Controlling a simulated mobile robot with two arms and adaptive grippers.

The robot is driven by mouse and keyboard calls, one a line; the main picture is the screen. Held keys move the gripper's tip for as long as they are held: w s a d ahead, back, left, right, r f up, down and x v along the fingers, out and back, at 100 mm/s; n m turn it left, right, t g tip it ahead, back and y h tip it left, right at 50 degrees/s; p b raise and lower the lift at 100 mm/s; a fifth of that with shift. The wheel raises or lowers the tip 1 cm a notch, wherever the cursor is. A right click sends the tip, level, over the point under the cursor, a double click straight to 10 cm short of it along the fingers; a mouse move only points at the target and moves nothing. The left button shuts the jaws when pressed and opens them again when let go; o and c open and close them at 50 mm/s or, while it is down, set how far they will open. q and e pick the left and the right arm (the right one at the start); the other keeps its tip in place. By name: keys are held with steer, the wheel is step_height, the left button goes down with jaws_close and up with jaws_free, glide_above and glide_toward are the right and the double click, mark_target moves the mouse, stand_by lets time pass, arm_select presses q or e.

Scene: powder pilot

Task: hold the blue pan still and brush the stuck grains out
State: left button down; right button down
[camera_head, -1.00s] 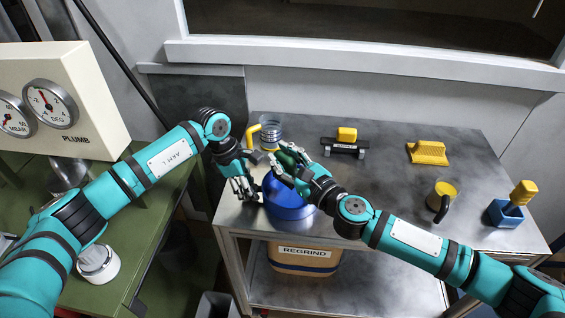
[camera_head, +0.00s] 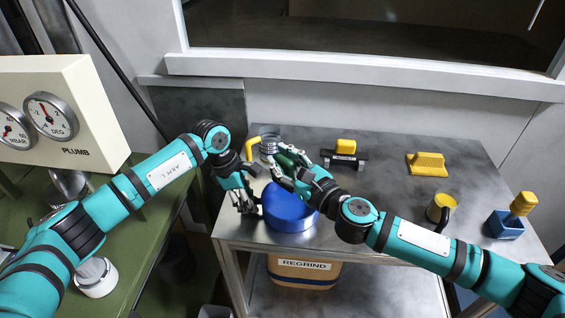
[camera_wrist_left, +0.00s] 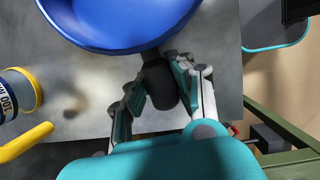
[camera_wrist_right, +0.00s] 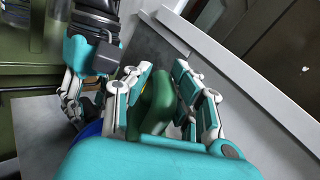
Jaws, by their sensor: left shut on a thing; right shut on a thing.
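The blue pan (camera_head: 290,212) sits at the near left edge of the metal table. In the left wrist view the pan (camera_wrist_left: 125,32) shows its smooth blue side, and my left gripper (camera_wrist_left: 160,78) is shut on its dark handle (camera_wrist_left: 160,90). In the head view my left gripper (camera_head: 244,200) is at the pan's left side. My right gripper (camera_head: 284,170) is shut on a green brush (camera_head: 292,152), above the pan's far side. In the right wrist view the green handle (camera_wrist_right: 152,105) is between the fingers. The brush's bristles and any grains are hidden.
A clear jar with a yellow handle (camera_head: 252,148) stands just behind the grippers. A REGRIND bin (camera_head: 304,272) is below.

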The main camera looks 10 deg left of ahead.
arm_select(q)
steer(key=shift+c, duration=0.5)
jaws_free()
steer(key=shift+r, duration=0.1)
stand_by(0.5)
steer(key=shift+v, duration=3.75)
steer(key=v, duration=1.2)
